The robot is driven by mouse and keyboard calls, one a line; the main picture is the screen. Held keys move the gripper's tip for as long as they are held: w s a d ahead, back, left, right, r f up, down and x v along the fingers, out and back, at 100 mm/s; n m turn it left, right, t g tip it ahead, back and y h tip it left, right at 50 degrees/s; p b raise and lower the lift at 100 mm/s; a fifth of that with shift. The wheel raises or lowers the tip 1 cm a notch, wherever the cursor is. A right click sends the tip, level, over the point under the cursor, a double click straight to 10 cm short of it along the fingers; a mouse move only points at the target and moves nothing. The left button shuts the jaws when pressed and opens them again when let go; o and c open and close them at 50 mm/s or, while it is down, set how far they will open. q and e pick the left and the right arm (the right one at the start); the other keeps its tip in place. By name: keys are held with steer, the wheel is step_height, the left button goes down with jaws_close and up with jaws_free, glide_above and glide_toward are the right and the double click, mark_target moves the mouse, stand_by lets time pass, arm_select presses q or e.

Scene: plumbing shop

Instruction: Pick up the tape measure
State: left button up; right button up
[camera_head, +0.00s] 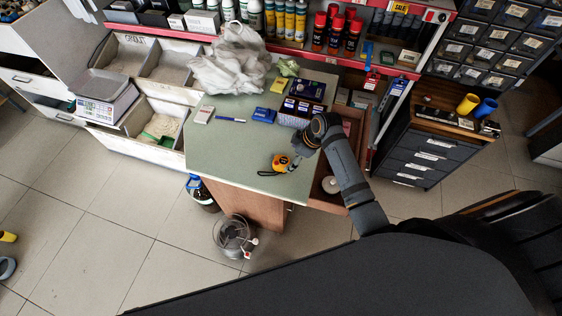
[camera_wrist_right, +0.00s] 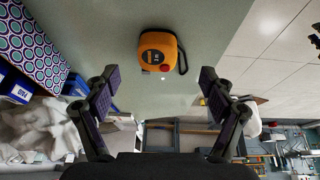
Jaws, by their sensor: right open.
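An orange and yellow tape measure (camera_head: 281,162) with a dark strap lies on the green counter top (camera_head: 225,150), near its front edge. It also shows at the top middle of the right wrist view (camera_wrist_right: 160,51), with its black strap loop to its right. My right gripper (camera_head: 303,147) is above the counter, just up and right of the tape measure in the head view. In the right wrist view my right gripper (camera_wrist_right: 160,85) is open and empty, its two fingers apart, with the tape measure beyond them. My left gripper is out of view.
A blue box (camera_head: 264,115), a yellow box (camera_head: 279,86), a blue pen (camera_head: 230,119) and a crumpled white bag (camera_head: 232,62) lie farther back on the counter. An open drawer (camera_head: 338,190) is at the right. Shelves of bottles and spray cans stand behind.

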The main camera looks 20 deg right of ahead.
mark_target(284, 162)
steer(key=shift+w+a+f, duration=0.2)
steer(key=shift+w+f, duration=0.1)
steer(key=shift+f, duration=0.25)
steer(key=shift+w+a+f, duration=0.15)
steer(key=shift+w+f, duration=0.15)
steer(key=shift+f, duration=0.2)
steer(key=shift+w+a+f, duration=0.1)
steer(key=shift+f, duration=0.25)
steer(key=shift+a+f+p, duration=0.3)
steer(key=shift+f+p, duration=0.1)
steer(key=shift+f, duration=0.1)
steer(key=x, duration=0.3)
steer(key=shift+f, duration=0.1)
steer(key=shift+w, duration=0.1)
steer(key=c, duration=1.5)
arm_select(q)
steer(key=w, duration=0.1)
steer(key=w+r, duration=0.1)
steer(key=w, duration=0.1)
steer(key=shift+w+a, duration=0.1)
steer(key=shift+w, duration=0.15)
